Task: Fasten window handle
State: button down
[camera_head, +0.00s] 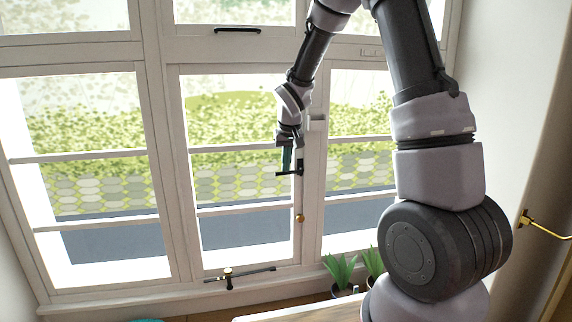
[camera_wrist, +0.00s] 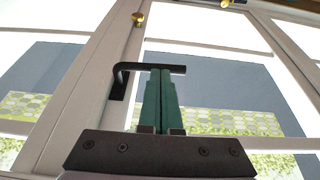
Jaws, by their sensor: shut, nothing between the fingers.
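The black window handle (camera_head: 299,168) is on the right stile of the middle window sash (camera_head: 240,170). In the wrist view the handle (camera_wrist: 121,84) has its mount on the white frame, and its lever lies roughly level, reaching right across the glass. My gripper (camera_head: 287,170) is shut, with its green fingers together and nothing between them. In the wrist view the fingertips (camera_wrist: 160,72) are right at the lever and overlap it. I cannot tell whether they touch it. The sash looks closed or nearly closed against its frame.
A brass knob (camera_head: 299,217) sits below the handle on the same stile. A stay bar (camera_head: 240,276) runs along the sash bottom. Potted plants (camera_head: 340,268) stand at the sill. A brass handle (camera_head: 540,225) juts out at the right. Another black handle (camera_head: 237,30) is above.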

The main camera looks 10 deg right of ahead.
jog(key=shift+a+f+h, duration=0.2)
jog(key=shift+f+h, duration=0.1)
jog(key=shift+h, duration=0.3)
dwell(0.3)
jog(key=shift+a+f+n+h, duration=0.4)
jog(key=shift+f+h, duration=0.35)
jog(key=shift+h, duration=0.35)
jog(key=shift+d+f+n+t+h, duration=0.3)
jog(key=shift+d+f+n+h, duration=0.25)
jog(key=shift+f+h, duration=1.15)
jog(key=shift+d+f+n+t+h, duration=0.4)
jog(key=shift+d+f+h, duration=0.4)
jog(key=shift+h, duration=1.65)
jog(key=shift+d+f+n+t+h, duration=0.2)
jog(key=shift+d+f+n+h, duration=0.35)
jog(key=shift+f+h, duration=1.15)
jog(key=shift+r+h, duration=0.35)
jog(key=f+v, duration=0.1)
jog(key=v, duration=1.3)
jog(key=shift+w, duration=0.25)
